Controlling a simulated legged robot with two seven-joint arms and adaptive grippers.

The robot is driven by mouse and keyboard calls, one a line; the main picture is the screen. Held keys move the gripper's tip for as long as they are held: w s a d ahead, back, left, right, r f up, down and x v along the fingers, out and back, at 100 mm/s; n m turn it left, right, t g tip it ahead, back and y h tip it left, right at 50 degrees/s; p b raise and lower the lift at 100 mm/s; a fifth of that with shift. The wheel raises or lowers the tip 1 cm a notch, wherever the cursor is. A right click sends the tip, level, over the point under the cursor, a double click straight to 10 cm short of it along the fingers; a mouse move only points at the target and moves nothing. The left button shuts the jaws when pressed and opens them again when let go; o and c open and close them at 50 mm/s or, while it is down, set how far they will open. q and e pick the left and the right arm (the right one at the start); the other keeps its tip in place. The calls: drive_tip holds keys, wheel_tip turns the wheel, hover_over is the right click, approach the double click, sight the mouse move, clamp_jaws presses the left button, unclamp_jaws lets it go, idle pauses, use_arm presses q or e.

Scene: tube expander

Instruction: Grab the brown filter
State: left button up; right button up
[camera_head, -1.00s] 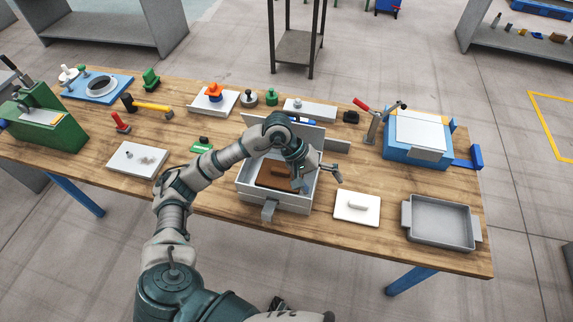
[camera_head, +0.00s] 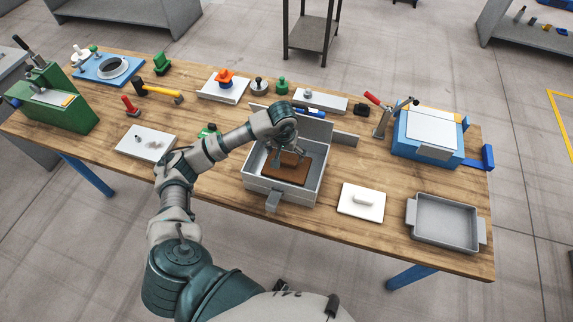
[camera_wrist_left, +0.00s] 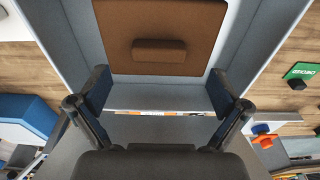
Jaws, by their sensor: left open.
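The brown filter (camera_head: 284,175) is a flat brown plate with a raised bar handle, lying inside the open grey box (camera_head: 256,189). In the left wrist view the filter (camera_wrist_left: 120,28) fills the upper middle, and its handle (camera_wrist_left: 158,51) lies crosswise. My left gripper (camera_head: 292,158) is over the filter, pointing down into the box. In the left wrist view its two fingers (camera_wrist_left: 160,90) are spread wide, with nothing between them, and the handle shows just beyond the fingertips. The exact height above the filter is hard to tell. My right gripper is not in view.
A white plate with a handle (camera_head: 361,201) and a grey tray (camera_head: 445,220) lie to the right. A white plate (camera_head: 146,143) lies to the left. A blue machine (camera_head: 427,140) stands at the back right.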

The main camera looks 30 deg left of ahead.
sight(287, 161)
use_arm(q)
drive_tip(key=shift+w+f+p, duration=0.25)
drive_tip(key=shift+f+p, duration=0.05)
drive_tip(key=shift+f, duration=1.05)
drive_tip(key=shift+w+f+p, duration=0.2)
drive_tip(key=shift+f+p, duration=0.05)
drive_tip(key=shift+f, duration=1.05)
drive_tip(key=c, duration=1)
